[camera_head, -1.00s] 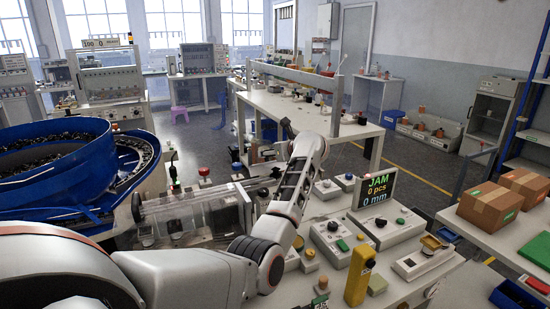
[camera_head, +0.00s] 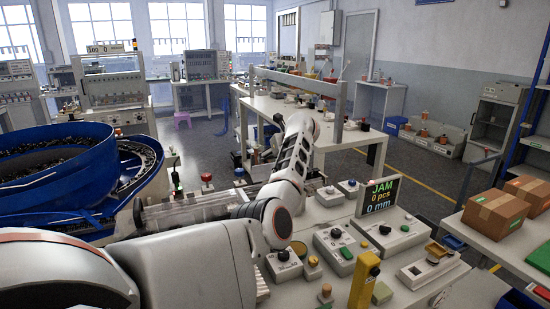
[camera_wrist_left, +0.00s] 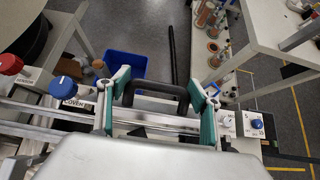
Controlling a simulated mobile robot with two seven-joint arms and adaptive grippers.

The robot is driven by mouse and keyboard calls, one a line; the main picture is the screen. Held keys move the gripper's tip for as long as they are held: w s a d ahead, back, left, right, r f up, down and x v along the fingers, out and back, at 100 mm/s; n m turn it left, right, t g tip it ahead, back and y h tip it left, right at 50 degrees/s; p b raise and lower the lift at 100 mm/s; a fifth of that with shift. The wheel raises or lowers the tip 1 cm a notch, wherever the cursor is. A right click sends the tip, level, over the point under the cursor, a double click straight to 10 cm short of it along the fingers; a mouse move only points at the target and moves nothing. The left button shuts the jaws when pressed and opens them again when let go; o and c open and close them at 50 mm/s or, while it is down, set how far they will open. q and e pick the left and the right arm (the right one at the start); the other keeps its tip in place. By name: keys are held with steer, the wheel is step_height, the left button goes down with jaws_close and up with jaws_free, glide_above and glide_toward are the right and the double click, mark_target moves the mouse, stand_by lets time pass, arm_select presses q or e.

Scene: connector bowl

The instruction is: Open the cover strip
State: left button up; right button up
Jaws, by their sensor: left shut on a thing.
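A black bar handle (camera_wrist_left: 155,88) lies across the middle of the left wrist view, above a pale metal strip and rails (camera_wrist_left: 150,119). My left gripper (camera_wrist_left: 158,92) has its teal pads at the two ends of the handle and is shut on it. A "COVER" label sits by a blue knob (camera_wrist_left: 62,86) left of the handle. In the head view my left arm reaches over the bench, and its gripper end is hidden behind the arm. A clear tube-like guard (camera_head: 190,214) shows partly behind the arm. My right gripper is not in view.
A display (camera_head: 379,195) reads JAM, 0 pcs, 0 mm. Control boxes (camera_head: 333,247) and a yellow post (camera_head: 364,282) stand right of my arm. A blue bowl feeder (camera_head: 60,185) is at left. Cardboard boxes (camera_head: 494,213) sit on the right table.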

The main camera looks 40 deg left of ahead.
arm_select(q)
steer(key=shift+f, duration=0.25)
steer(key=o, duration=1.3)
steer(key=shift+o, duration=0.2)
steer(key=shift+w+a+f, duration=0.1)
steer(key=shift+w+f, duration=0.05)
steer(key=shift+r, duration=0.25)
step_height(320, 180, up, 10)
steer(key=shift+f, duration=0.15)
steer(key=shift+f, duration=0.1)
